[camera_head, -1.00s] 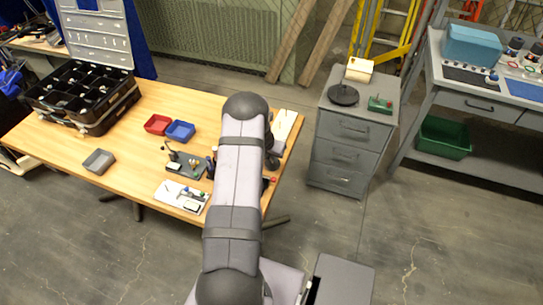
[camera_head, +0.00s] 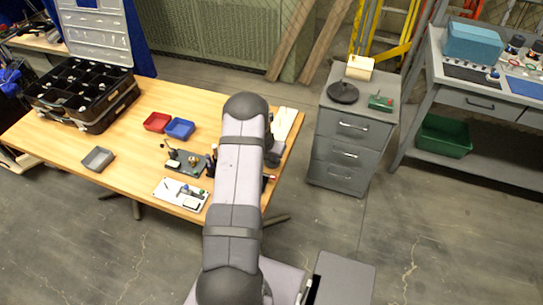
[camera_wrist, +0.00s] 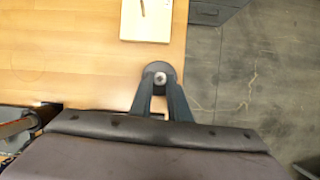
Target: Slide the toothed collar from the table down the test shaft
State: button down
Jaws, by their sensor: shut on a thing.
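In the wrist view, my gripper (camera_wrist: 160,88) points at the wooden table (camera_wrist: 70,60). Its two dark fingers close in around a small pale round piece, which I take to be the toothed collar (camera_wrist: 160,78). Its teeth are too small to make out. A dark round disc (camera_wrist: 158,67) shows around and behind the fingertips; I cannot tell whether it is a base below. In the head view my arm hides the gripper and what it holds. I cannot pick out the test shaft for certain.
A pale board (camera_head: 285,122) lies at the table's right end, also in the wrist view (camera_wrist: 146,18). Red (camera_head: 157,122) and blue (camera_head: 180,129) trays, a grey tray (camera_head: 97,159) and a black organiser (camera_head: 80,98) stand further left. A grey drawer cabinet (camera_head: 350,140) stands right.

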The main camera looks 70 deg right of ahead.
jog(key=shift+f, duration=0.2)
dwell(0.6)
jog(key=c, duration=1.6)
grip_release()
jog(key=shift+b+v, duration=0.65)
jog(key=shift+v, duration=3.05)
notch_tip(320, 180, up, 4)
jog(key=p, duration=0.4)
jog(key=shift+p, duration=0.4)
jog(key=shift+f, duration=0.1)
